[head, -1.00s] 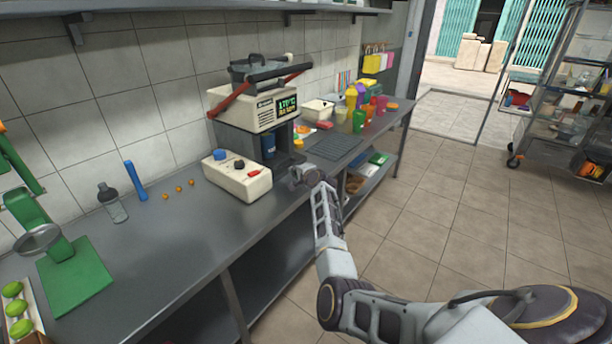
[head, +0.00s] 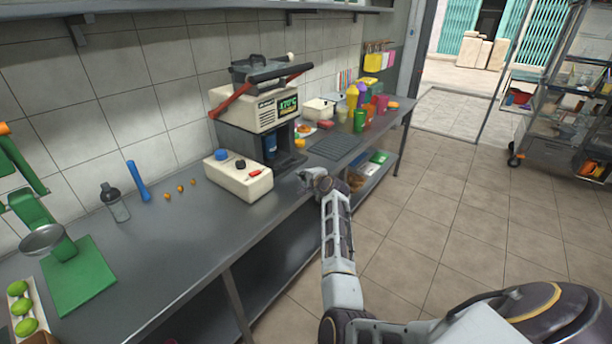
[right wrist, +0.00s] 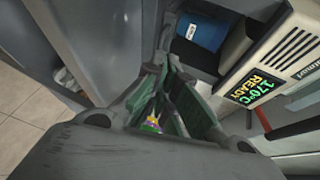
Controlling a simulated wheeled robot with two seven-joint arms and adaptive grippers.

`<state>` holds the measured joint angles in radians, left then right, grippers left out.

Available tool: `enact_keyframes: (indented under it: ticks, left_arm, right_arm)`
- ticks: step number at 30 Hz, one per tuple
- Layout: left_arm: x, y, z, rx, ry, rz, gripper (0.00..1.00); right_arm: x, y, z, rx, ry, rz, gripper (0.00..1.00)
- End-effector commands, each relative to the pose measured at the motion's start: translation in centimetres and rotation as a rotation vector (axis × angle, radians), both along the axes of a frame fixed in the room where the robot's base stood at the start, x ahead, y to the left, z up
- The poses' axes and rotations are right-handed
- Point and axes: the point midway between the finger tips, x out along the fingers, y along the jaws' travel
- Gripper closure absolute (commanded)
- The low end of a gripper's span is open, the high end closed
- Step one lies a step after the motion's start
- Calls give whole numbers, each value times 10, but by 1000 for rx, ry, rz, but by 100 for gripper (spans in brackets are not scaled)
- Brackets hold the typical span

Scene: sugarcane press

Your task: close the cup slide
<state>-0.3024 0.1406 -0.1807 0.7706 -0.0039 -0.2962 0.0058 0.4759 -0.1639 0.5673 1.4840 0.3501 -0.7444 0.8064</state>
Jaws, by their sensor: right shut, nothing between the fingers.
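The sealing machine (head: 258,110) stands on the counter against the wall, its display lit. A blue cup (head: 270,144) stands in its dark lower opening; it also shows in the right wrist view (right wrist: 201,27). The cup slide (head: 288,162) seems to be the dark piece at the base of that opening; how far out it sits is hard to tell. My right gripper (head: 308,178) is shut and empty, just in front of the opening near the counter's front edge. In the right wrist view its fingers (right wrist: 166,62) point toward the machine. Contact with the slide cannot be told. My left gripper is out of view.
A white control box (head: 238,178) with knobs stands left of the opening, close to my right gripper. A dark ribbed mat (head: 335,146) and several colourful cups lie to the right. The counter (head: 190,235) is clear in front of the control box.

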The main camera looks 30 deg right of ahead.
Motion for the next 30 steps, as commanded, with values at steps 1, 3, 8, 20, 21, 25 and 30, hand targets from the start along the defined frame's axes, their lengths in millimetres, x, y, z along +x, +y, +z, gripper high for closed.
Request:
enact_keyframes:
  ticks: [1,3,8,20,21,25,30]
  left_arm:
    - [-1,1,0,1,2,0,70]
    - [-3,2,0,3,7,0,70]
    - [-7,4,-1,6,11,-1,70]
    - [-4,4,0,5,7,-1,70]
    - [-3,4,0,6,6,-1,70]
    - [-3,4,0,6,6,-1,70]
    - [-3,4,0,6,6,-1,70]
  right_arm:
    - [-4,1,1,0,0,0,100]
    - [-8,1,2,1,1,1,100]
    - [-14,1,5,1,0,1,100]
    - [-16,1,5,1,0,1,100]
    - [-16,1,5,1,0,1,100]
    - [-16,1,5,1,0,1,100]
    - [-17,1,4,-8,4,4,100]
